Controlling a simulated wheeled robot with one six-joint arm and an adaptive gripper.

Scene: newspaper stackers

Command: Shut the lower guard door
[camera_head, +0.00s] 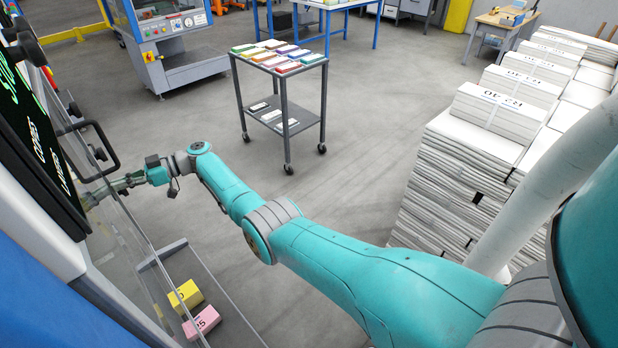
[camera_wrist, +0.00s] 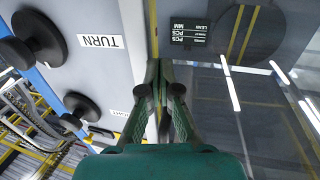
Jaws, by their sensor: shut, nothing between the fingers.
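The guard door appears as a clear panel (camera_head: 125,235) with a thin edge on the machine at the left of the head view. A black bar handle (camera_head: 109,150) stands out near its upper part. My gripper (camera_head: 90,201) reaches to the machine front, below the handle and close to the clear panel. In the wrist view my gripper (camera_wrist: 161,72) is shut and empty. Its fingertips are at the seam between a light grey panel and a dark glossy surface (camera_wrist: 265,100). I cannot tell whether they touch it, or how far the door stands open.
Black knobs (camera_wrist: 37,38) and a TURN label (camera_wrist: 100,41) are left of my fingers. A dark display (camera_head: 35,125) is on the machine. Yellow (camera_head: 185,296) and pink (camera_head: 201,322) blocks lie low by the panel. A cart (camera_head: 284,100) and newspaper stacks (camera_head: 455,175) stand beyond open floor.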

